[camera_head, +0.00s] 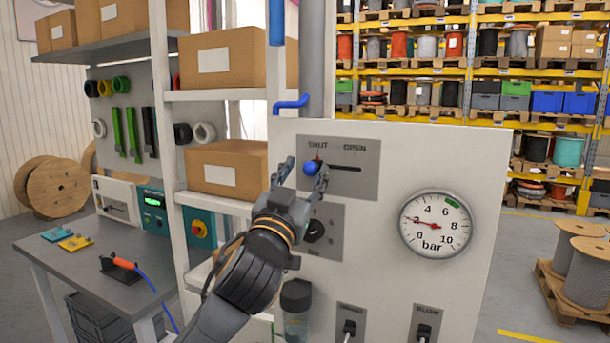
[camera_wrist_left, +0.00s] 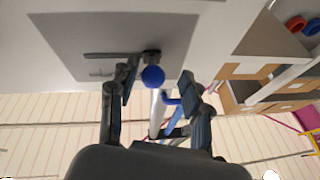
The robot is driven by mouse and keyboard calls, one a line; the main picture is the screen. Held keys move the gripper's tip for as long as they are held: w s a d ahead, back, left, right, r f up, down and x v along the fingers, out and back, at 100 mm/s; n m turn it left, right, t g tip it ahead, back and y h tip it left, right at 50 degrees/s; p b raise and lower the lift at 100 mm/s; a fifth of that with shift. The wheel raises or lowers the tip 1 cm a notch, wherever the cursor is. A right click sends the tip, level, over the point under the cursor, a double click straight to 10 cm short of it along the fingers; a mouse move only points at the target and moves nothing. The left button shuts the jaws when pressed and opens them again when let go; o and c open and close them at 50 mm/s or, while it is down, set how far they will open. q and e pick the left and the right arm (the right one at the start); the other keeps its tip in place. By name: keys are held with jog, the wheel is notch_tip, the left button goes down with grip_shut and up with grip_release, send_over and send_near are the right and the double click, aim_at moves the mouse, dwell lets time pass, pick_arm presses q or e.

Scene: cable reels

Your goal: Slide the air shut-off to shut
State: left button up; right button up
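The air shut-off is a slider with a round blue knob (camera_head: 309,168) in a dark slot on a grey plate (camera_head: 364,182) marked SHUT and OPEN. The knob stands at the slot's left end, under SHUT. It also shows in the left wrist view (camera_wrist_left: 153,76). My left gripper (camera_head: 303,173) is at the plate, its fingers apart on either side of the knob. In the left wrist view the knob sits nearer the left finger; I cannot tell whether they touch. My right gripper is not in view.
A round gauge (camera_head: 435,223) in bar, needle near 2, is right of the plate on the white panel (camera_head: 490,155). A dark round knob (camera_head: 314,230) is below. Shelves with cartons (camera_head: 225,168) and a workbench (camera_head: 95,252) stand left.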

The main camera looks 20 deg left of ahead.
pick_arm(q)
jog(key=shift+s+d+f, duration=0.1)
jog(key=shift+s+d, duration=0.05)
jog(key=shift+s, duration=0.05)
jog(key=v, duration=0.7)
jog(key=shift+s, duration=0.1)
